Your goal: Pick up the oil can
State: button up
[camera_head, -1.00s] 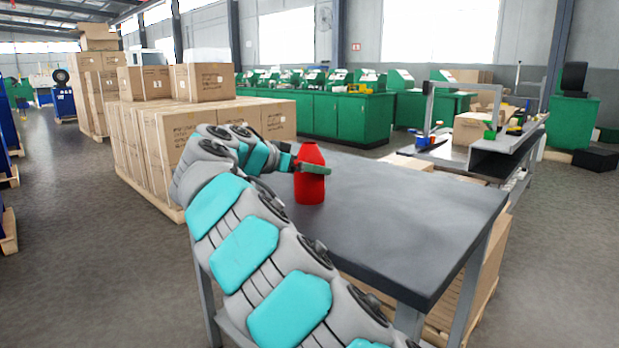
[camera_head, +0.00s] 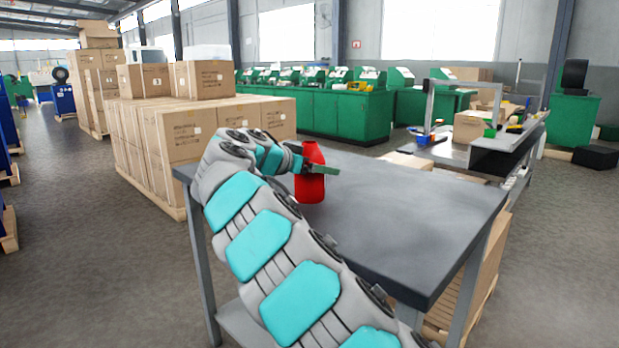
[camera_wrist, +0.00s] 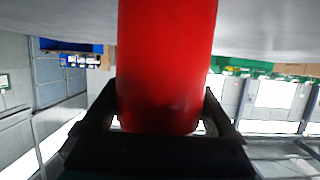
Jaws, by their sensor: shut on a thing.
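The oil can (camera_head: 310,188) is a red bottle with a narrowed top, upright at the dark grey table's (camera_head: 400,215) left part. I cannot tell whether its base touches the table top. My gripper (camera_head: 318,169) is shut on its upper part, coming from the left. In the wrist view the red can (camera_wrist: 167,65) fills the middle, between the two dark fingers of my gripper (camera_wrist: 165,125). One green finger crosses the front of the can and hides a strip of it.
Stacked cardboard boxes (camera_head: 170,140) stand behind and left of the table. Green cabinets (camera_head: 330,113) line the back. A grey workbench (camera_head: 455,152) with small items is at the right. The rest of the table top is clear.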

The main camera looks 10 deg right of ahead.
aim_at(317, 153)
jog(key=c, duration=0.3)
jog(key=shift+c, duration=0.2)
jog(key=shift+r, duration=0.2)
jog(key=shift+a+r, duration=0.1)
jog(key=shift+r, duration=1.55)
jog(key=shift+s+a+r+b, duration=0.25)
jog(key=shift+s+a+b, duration=0.25)
jog(key=shift+s+a, duration=1.3)
jog(key=shift+s+a+r+b, duration=0.2)
jog(key=shift+s+a+b, duration=0.45)
jog(key=shift+s, duration=2.15)
jog(key=shift+s+a+r+b, duration=0.35)
jog(key=shift+s+a, duration=1)
jog(key=shift+s, duration=0.95)
jog(key=shift+f, duration=0.1)
